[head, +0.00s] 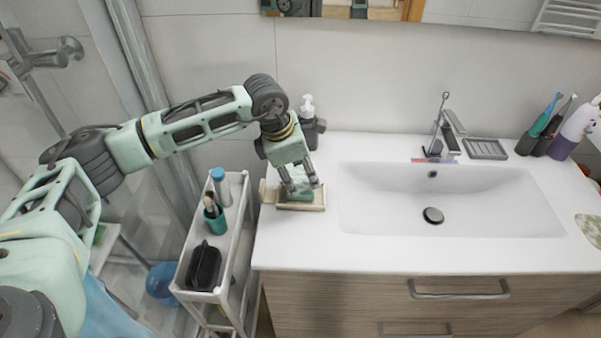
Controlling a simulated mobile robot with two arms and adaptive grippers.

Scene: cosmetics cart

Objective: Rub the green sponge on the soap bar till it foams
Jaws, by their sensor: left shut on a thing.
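My left gripper (301,188) reaches down over the left end of the white washbasin counter. It is shut on the green sponge (303,196). The sponge is low over a small beige soap dish (301,206), and the gripper fingers partly cover it. I cannot make out the soap bar clearly; it may be hidden under the sponge. I cannot tell whether there is foam. My right gripper is not in view.
A dark soap dispenser (308,128) stands behind the gripper. The sink basin (460,205) is to the right, with a faucet (446,130) and grey tray (486,149) behind it. A narrow white cart (236,215) with bottles stands left of the counter.

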